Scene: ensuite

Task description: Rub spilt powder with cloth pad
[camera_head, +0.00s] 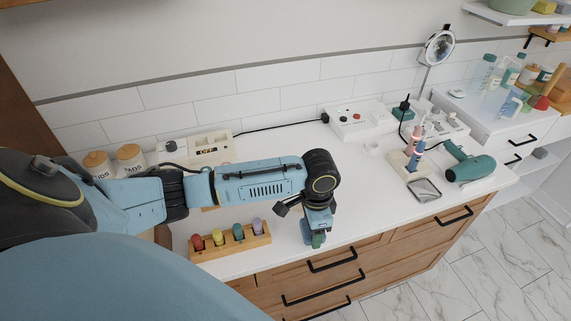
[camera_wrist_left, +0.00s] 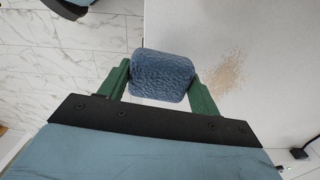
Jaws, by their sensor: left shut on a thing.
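My left gripper (camera_head: 314,232) points down near the front edge of the white counter (camera_head: 350,190). In the left wrist view its green fingers (camera_wrist_left: 161,80) are shut on a blue, textured cloth pad (camera_wrist_left: 160,70), one finger at each side. I cannot make out the powder in the head view. Whether the pad touches the counter is unclear. My right gripper is not in view.
A wooden rack (camera_head: 230,240) with several coloured pegs stands left of the gripper. A soap dish (camera_head: 424,189), toothbrush holder (camera_head: 407,163) and green hair dryer (camera_head: 469,165) stand at right. A white socket box (camera_head: 360,120) is by the wall. The middle counter is clear.

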